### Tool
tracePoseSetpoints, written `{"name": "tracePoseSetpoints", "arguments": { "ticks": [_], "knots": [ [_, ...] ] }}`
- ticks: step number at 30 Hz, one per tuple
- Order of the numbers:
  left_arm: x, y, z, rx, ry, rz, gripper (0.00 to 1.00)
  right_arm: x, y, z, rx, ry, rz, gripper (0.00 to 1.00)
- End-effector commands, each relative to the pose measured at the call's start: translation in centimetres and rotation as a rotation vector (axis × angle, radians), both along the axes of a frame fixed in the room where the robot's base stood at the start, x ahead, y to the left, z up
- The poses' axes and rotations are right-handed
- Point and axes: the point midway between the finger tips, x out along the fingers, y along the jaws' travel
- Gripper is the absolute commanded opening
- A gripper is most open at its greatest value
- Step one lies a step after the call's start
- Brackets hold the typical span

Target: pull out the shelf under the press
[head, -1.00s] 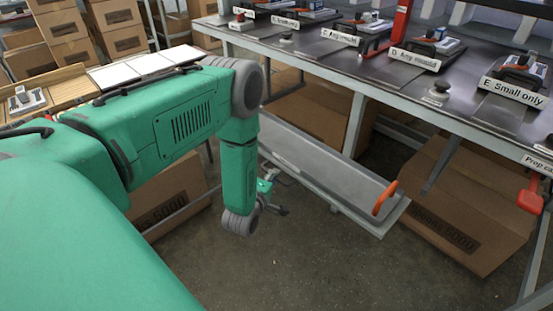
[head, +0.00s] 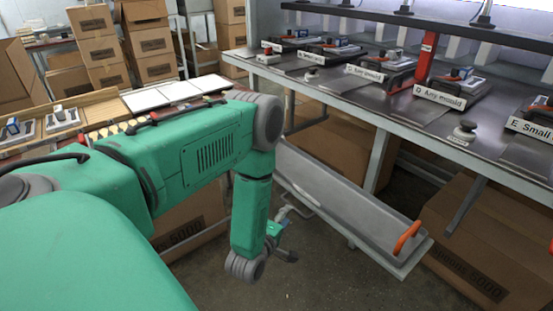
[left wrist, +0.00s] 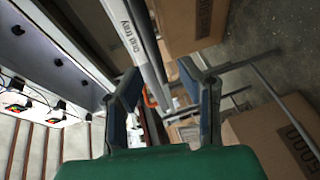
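The shelf under the press is a long grey tray (head: 340,192) below the table, with an orange handle (head: 407,237) at its right end. In the left wrist view the edge marked "Drip tray" (left wrist: 128,30) runs down from the top, and the orange handle (left wrist: 149,97) shows beyond and between my fingers. My left gripper (head: 292,236) hangs low in front of the tray's left part, apart from the orange handle. In the left wrist view my left gripper (left wrist: 160,78) has its fingers spread, with nothing held. My right gripper is not in view.
The press table (head: 340,95) stands above the tray, with labelled stations along it. Cardboard boxes (head: 480,235) stand beneath it, and another box (head: 190,215) is behind my left arm. A wooden bench (head: 80,120) is at left. Floor (head: 330,285) in front of the tray is clear.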

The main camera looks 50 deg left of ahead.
Motion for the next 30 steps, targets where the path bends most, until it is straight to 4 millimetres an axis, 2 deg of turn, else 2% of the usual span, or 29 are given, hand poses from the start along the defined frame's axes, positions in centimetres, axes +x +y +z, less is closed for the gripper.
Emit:
{"name": "tracePoseSetpoints", "arguments": {
  "ticks": [1, 6, 12, 30],
  "knots": [
    [-1.2, -0.3, 0.1, -0.002, 0.006, 0.001, 0.33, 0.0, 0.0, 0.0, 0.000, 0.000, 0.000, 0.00],
    [-4.5, -1.4, 0.6, -0.002, 0.006, 0.001, 0.33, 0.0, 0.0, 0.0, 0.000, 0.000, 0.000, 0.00],
    [-6.7, -2.1, 1.1, -0.002, 0.006, 0.000, 0.33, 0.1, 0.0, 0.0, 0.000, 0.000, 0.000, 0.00],
    [-7.1, -2.3, 1.2, 0.000, 0.003, 0.000, 0.33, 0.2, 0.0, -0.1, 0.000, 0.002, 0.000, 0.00]
  ]
}}
